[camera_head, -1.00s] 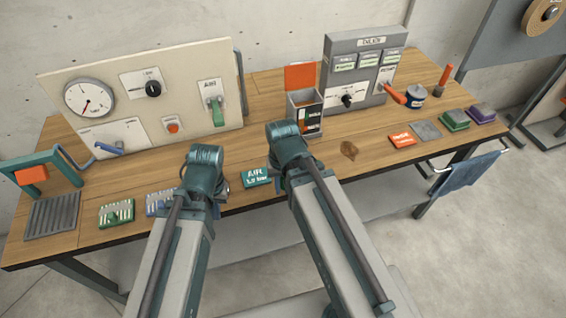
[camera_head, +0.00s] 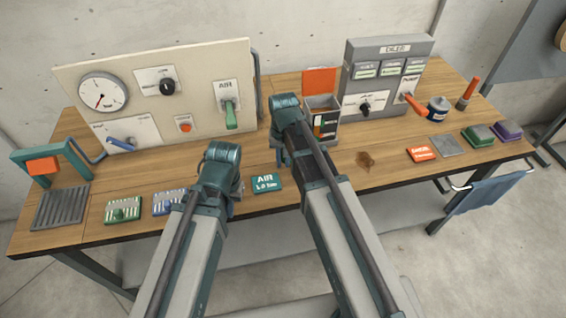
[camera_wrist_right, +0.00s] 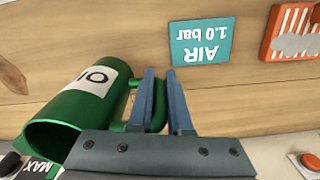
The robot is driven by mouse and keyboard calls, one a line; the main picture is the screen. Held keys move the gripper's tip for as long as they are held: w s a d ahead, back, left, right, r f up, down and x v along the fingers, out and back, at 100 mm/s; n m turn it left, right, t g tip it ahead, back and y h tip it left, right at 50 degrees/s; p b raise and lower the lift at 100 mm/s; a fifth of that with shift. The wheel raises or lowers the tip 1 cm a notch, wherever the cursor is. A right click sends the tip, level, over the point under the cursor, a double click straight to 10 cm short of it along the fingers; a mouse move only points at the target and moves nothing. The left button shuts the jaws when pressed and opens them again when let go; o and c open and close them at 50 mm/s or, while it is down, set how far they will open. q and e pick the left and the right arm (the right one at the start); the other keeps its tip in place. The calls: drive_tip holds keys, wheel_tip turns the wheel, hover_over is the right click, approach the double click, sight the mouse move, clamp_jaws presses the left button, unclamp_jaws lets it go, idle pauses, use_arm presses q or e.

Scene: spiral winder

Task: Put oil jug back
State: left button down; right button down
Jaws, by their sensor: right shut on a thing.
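The green oil jug (camera_wrist_right: 85,105) with a white label shows in the right wrist view. My right gripper (camera_wrist_right: 160,85) is shut on its handle, one finger on each side. The jug's open mouth faces the lower left of that view. I cannot tell how far the jug is above the bench. In the head view, the right arm's wrist is over the bench, left of the grey open box (camera_head: 323,122), and the jug is hidden. My left arm's wrist is near the front of the bench; its fingers are hidden behind the arm.
A brown stain (camera_head: 365,161) marks the wooden bench right of the box. A teal AIR plate (camera_head: 267,183) lies near the front edge. A gauge panel (camera_head: 165,95) and a grey control cabinet (camera_head: 388,75) stand behind. A blue can (camera_head: 438,110) stands at right.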

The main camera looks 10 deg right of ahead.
sight(282, 171)
drive_tip(key=shift+w+f, duration=0.15)
drive_tip(key=shift+w, duration=0.75)
wheel_tip(282, 171, down, 3)
drive_tip(key=b, duration=0.3)
drive_tip(key=shift+w, duration=0.1)
drive_tip(key=shift+d+f+b, duration=0.1)
drive_tip(key=shift+f+b, duration=0.15)
drive_tip(key=shift+b, duration=0.1)
drive_tip(key=shift+f, duration=0.15)
drive_tip(key=c, duration=0.8)
unclamp_jaws()
drive_tip(key=shift+c, duration=0.2)
drive_tip(key=shift+r, duration=0.2)
